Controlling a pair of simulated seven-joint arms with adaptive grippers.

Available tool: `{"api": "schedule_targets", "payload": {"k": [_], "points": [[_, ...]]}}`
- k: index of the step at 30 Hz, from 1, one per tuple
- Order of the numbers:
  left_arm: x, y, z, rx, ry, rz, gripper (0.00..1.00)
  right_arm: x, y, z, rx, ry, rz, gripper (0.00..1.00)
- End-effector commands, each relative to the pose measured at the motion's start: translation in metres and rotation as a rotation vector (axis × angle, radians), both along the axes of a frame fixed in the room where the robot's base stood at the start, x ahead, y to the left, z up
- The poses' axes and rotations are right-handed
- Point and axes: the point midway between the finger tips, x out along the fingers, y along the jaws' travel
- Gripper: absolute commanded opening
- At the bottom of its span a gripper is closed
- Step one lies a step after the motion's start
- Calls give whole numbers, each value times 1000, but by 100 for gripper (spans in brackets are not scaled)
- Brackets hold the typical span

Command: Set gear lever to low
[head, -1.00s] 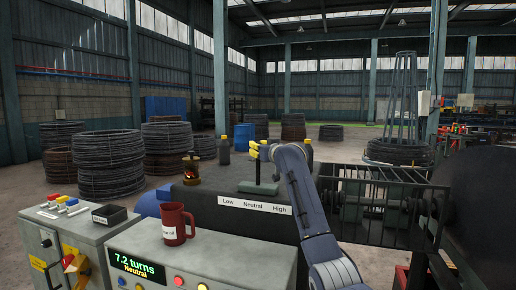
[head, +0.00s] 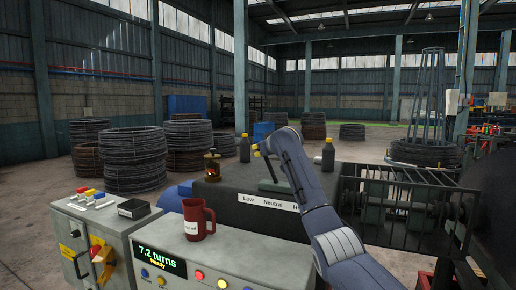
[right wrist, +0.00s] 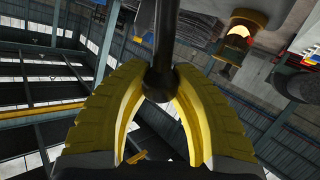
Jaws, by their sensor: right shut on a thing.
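The gear lever (head: 267,169) stands on top of the dark housing and leans to the left, toward the Low end of the label plate (head: 270,201), which reads Low, Neutral, High. My right gripper (head: 260,149) is shut on the lever's top end. In the right wrist view, the yellow fingers (right wrist: 160,95) close on both sides of the dark lever knob (right wrist: 158,84). My right arm covers part of the word High. The display (head: 160,260) reads "7.2 turns" and "Ready". My left gripper is not in view.
A red mug (head: 197,219) stands on the console. A black railing (head: 405,205) is on the right. Wire coils (head: 133,160) lie on the floor at left.

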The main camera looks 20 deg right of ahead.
Motion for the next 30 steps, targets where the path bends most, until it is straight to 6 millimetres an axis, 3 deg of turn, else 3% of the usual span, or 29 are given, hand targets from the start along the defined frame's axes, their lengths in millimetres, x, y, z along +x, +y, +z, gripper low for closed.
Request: {"api": "schedule_targets", "payload": {"k": [19,20,27,30], "points": [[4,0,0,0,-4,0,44,4,8,4,10,-16,2,0],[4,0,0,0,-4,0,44,4,8,4,10,-16,3,26],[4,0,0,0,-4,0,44,4,6,1,7,-11,1,53],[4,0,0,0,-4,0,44,4,5,0,7,-9,0,55]]}}
